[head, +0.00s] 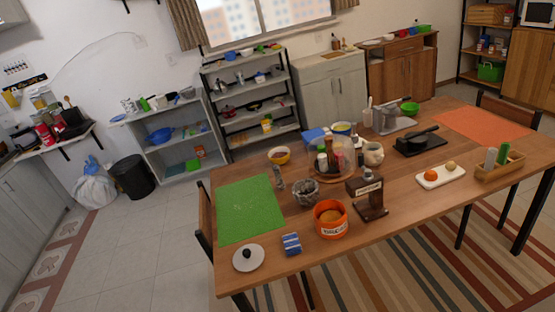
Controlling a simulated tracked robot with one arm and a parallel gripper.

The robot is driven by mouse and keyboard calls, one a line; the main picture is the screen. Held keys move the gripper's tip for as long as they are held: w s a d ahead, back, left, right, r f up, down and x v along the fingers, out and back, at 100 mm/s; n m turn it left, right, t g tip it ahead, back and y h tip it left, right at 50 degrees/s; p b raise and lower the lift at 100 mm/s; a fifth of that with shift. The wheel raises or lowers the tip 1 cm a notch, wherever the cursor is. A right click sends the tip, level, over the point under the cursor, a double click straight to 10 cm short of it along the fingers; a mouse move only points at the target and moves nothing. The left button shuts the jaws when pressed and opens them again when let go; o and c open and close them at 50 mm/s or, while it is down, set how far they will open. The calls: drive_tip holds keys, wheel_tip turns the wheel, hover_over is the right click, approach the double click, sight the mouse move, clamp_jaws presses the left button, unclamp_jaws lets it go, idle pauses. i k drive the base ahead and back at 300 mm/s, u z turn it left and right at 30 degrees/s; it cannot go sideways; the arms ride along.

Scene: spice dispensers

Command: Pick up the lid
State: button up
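A round white lid (240,263) with a dark knob lies on the wooden table (270,262) at its near left corner. It lies just in front of a green mat (250,212) and left of a small blue striped item (291,244). An orange pot (332,222) with a label stands farther right, with brown contents visible in it. My gripper is not in view.
A dark wooden grinder (370,197), a glass dome (345,160) over small bottles, bowls and a white board (442,176) stand across the table. An orange mat (485,124) covers the far right. A chair (206,222) stands at the left edge.

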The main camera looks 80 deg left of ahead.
sight(247, 258)
drive_tip(key=i, duration=0.9)
drive_tip(key=u, duration=2.35)
